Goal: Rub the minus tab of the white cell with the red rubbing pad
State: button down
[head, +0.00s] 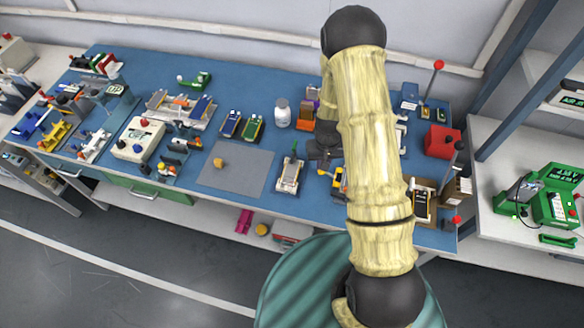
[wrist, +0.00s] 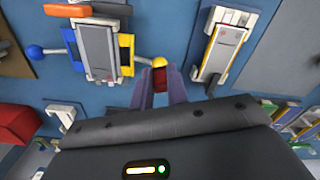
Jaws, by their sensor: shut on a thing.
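In the head view my gripper (head: 322,152) is dark and over the bench, partly behind my arm. A pale cell (wrist: 222,52) lies in a white holder to the right of the pad in the wrist view; it also shows in the head view (head: 290,174). A grey-white cell (wrist: 98,50) lies in a fixture with yellow, blue and orange parts to the left. I cannot tell the tab signs. The pad appears apart from both cells.
The blue bench (head: 275,200) is crowded. A grey mat (head: 236,170) with a small yellow block (head: 218,162) is mostly clear. Blue (head: 231,124) and green (head: 252,127) cells lie behind it. A red box (head: 440,142) stands at right. My arm hides part of the bench.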

jog(key=shift+d, duration=0.15)
jog(key=s+a+r+m+b, duration=0.1)
jog(key=a+m+b, duration=0.3)
jog(key=a, duration=0.9)
jog(key=shift+s+r, duration=0.3)
jog(key=shift+s, duration=0.6)
jog(key=shift+b, duration=0.3)
jog(key=shift+f+b, duration=2.3)
jog(key=shift+f, duration=0.6)
jog(key=shift+f+b, duration=0.4)
jog(key=shift+f, duration=0.2)
